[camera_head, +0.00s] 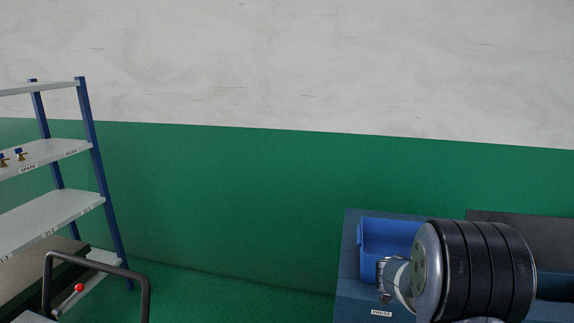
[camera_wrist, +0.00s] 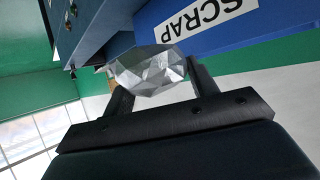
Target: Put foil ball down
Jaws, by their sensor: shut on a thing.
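The foil ball (camera_wrist: 146,70) is a faceted silver lump in the wrist view. My gripper (camera_wrist: 158,82) is shut on it, with one dark finger on each side. A blue surface (camera_wrist: 245,36) with a white SCRAP label is close behind the ball, at the upper right; I cannot tell the gap between them. In the head view a blue bin (camera_head: 390,228) stands on a dark blue bench, and my arm covers its lower right part. The ball and the fingers cannot be clearly made out in the head view.
The dark blue bench (camera_head: 347,270) carries a small white label on its front. A dark panel (camera_head: 545,232) stands behind my arm at the right. A shelf rack (camera_head: 60,207) with blue posts is at the left. Green floor lies between rack and bench.

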